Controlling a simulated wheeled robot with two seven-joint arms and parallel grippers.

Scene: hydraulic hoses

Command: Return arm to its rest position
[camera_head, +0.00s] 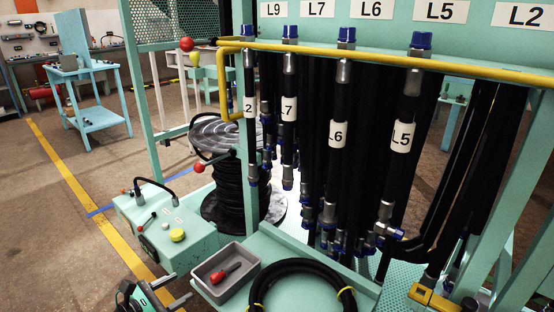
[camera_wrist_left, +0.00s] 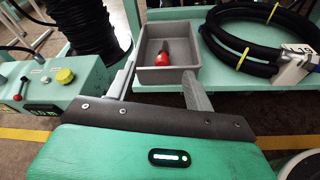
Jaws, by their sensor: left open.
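My left gripper (camera_head: 180,287) is low in the head view, left of the grey bin, with its two fingers apart and nothing between them. In the left wrist view my left gripper (camera_wrist_left: 158,88) shows both grey fingers spread, pointing toward the bin. The grey bin (camera_head: 204,286) sits on the green shelf and holds a red-handled tool (camera_head: 224,273); the bin (camera_wrist_left: 143,60) and the tool (camera_wrist_left: 163,50) also show in the left wrist view. My right gripper is not seen in the head view.
Black hoses with labels such as L6 (camera_head: 338,133) and L5 (camera_head: 402,137) hang from the rack behind a yellow rail (camera_head: 400,60). A coiled hose (camera_head: 303,264) lies right of the bin. A green control box (camera_head: 165,232) stands at left. Open floor lies further left.

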